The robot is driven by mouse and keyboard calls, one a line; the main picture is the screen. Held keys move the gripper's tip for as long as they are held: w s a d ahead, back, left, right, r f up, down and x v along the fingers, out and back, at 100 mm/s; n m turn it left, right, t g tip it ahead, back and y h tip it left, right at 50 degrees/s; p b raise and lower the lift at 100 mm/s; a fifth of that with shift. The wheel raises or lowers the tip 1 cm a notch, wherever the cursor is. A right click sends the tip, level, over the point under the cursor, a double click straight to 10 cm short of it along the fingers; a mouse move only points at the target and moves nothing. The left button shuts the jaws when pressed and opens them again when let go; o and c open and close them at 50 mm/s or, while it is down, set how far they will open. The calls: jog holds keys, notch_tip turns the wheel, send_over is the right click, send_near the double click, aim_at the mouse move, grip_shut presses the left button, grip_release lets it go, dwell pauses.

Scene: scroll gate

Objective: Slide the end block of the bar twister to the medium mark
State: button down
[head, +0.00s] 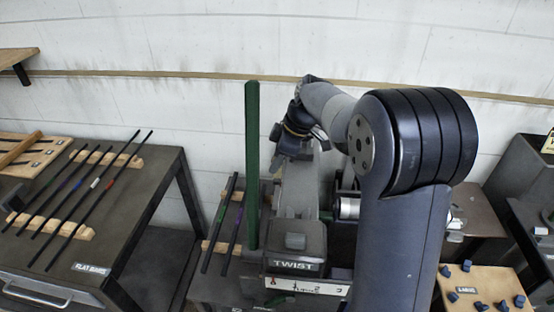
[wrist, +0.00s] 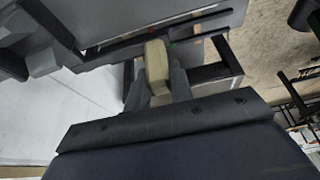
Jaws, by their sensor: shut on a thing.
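The bar twister (head: 296,265) stands in the middle of the head view, with a TWIST plate on its near end and a long grey bed running away from me. A green lever (head: 252,165) stands upright at its left. My gripper (head: 290,145) is at the far end of the twister, its fingertips hard to make out there. In the wrist view, my gripper (wrist: 158,88) is shut on a tan grip (wrist: 156,62) beside a slotted grey part. I cannot tell how much of the end block shows, and my arm hides part of the bed. The medium mark is not readable.
At the left, a dark table (head: 125,195) holds thin bars on wooden rests. A wooden board with blue knobs (head: 482,285) is at the lower right. The white wall stands close behind the twister.

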jog(key=shift+w, duration=0.1)
jog(key=shift+w+d+r+p, duration=0.1)
jog(key=shift+w+r+p, duration=0.05)
jog(key=shift+w+p, duration=0.2)
jog(key=w+p, duration=0.1)
jog(key=w, duration=0.1)
jog(key=w+d+p, duration=0.1)
jog(key=w, duration=0.2)
jog(key=w+p, duration=0.1)
jog(key=w, duration=0.2)
jog(key=shift+d, duration=0.25)
jog(key=shift+w+d+p, duration=0.1)
jog(key=shift+w+p, duration=0.2)
jog(key=shift+w, duration=0.25)
jog(key=c, duration=1.2)
grip_release()
jog(key=shift+c, duration=0.2)
jog(key=shift+s, duration=0.1)
